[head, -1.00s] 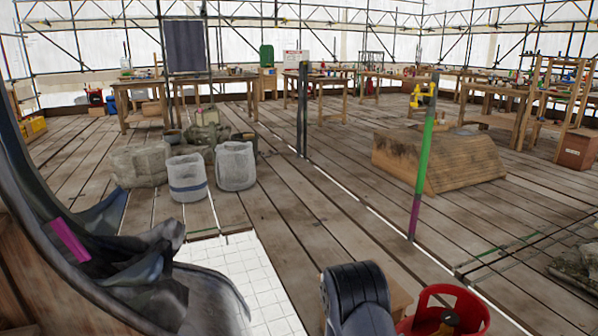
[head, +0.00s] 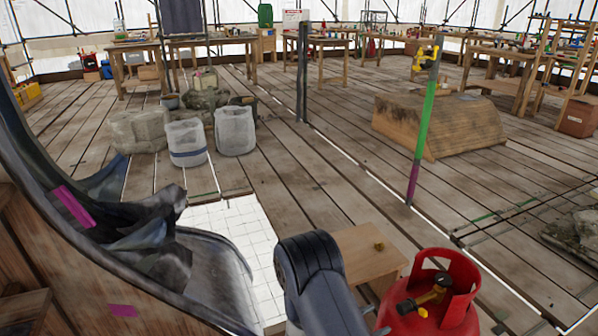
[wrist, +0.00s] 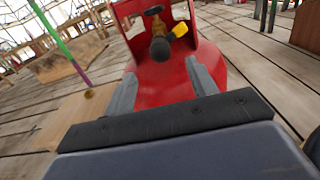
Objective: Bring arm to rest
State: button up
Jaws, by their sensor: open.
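My arm (head: 315,280) rises from the bottom middle of the head view, beside a red gas cylinder (head: 434,300). I cannot tell whether the fingers touch the cylinder.
A green and purple pole (head: 422,130) stands behind. A dark curved sheet (head: 200,275) is at left. Two pale sacks (head: 235,130) stand further back. The plank floor between is mostly open.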

aim_at(398, 309)
jog(key=b+x, duration=0.1)
jog(key=x, duration=0.7)
jog(key=shift+d+f+b, duration=0.1)
jog(key=shift+d+b, duration=0.1)
jog(key=shift+b, duration=0.1)
jog(key=shift+a, duration=0.35)
jog(key=shift+a+r+p, duration=0.15)
jog(key=shift+r+p, duration=0.2)
jog(key=shift+p, duration=0.3)
jog(key=shift+s+a+f+b, duration=0.2)
jog(key=shift+s+a, duration=0.05)
jog(key=shift+a, duration=0.25)
jog(key=shift+s+a+f+b, duration=0.15)
jog(key=shift+s+a+f, duration=0.1)
jog(key=shift+a, duration=0.25)
jog(key=shift+r, duration=0.1)
